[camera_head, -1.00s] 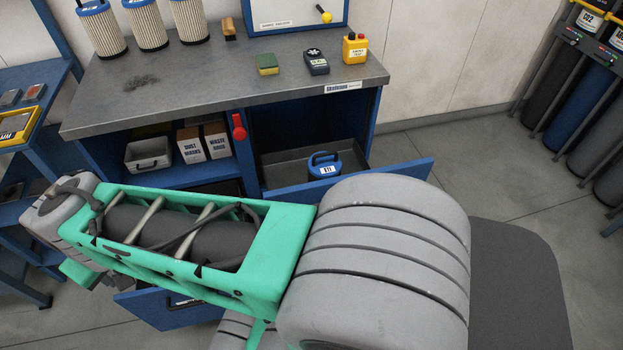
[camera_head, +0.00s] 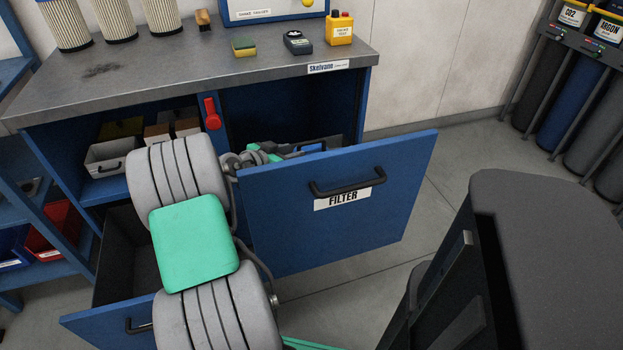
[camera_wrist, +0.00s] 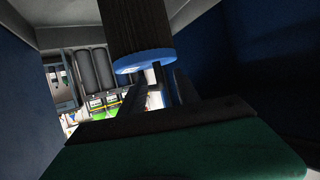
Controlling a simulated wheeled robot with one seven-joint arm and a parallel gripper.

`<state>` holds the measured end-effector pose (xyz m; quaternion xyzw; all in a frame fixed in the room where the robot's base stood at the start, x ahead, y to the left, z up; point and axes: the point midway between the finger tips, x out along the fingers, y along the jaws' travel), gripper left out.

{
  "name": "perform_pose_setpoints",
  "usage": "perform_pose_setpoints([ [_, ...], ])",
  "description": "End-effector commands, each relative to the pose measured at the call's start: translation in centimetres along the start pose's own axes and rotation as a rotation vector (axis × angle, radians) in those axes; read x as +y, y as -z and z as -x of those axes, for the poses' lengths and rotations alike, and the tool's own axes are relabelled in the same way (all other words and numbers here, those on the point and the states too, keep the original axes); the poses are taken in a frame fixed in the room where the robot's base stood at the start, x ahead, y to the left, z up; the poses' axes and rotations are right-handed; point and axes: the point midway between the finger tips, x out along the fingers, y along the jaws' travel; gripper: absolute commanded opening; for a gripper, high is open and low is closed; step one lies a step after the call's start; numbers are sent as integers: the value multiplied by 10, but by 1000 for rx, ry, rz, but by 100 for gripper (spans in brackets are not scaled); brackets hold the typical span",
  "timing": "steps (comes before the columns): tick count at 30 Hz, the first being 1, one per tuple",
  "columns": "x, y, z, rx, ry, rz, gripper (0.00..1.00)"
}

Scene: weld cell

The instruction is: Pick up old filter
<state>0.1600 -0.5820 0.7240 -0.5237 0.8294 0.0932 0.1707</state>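The old filter (camera_wrist: 137,28) shows in the wrist view as a dark ribbed cylinder with a blue rim, at the top of the picture. My gripper (camera_wrist: 158,88) is just below the rim there. Its two dark fingers stand apart, with a bright gap between them. I cannot tell whether they touch the filter, and its handle is not clear. In the head view my gripper (camera_head: 297,148) reaches into the open drawer marked FILTER (camera_head: 330,225). The drawer front and my arm hide most of the gripper and the filter.
Dark blue walls (camera_wrist: 40,95) rise close on both sides in the wrist view. A lower drawer (camera_head: 125,250) is also open. Gas cylinders (camera_head: 565,105) stand at the right.

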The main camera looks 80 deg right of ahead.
Motion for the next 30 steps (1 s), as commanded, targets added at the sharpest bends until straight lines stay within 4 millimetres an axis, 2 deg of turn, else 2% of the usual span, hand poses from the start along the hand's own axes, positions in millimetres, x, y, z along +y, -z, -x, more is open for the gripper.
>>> perform_pose_setpoints([
  [3,4,4,-23,0,-3,-2,38],
  [6,3,3,-37,-1,-1,0,38],
  [14,2,4,-41,-2,2,1,38],
  [27,2,4,-40,-2,3,1,2],
  [30,2,4,-40,-2,3,1,0],
])
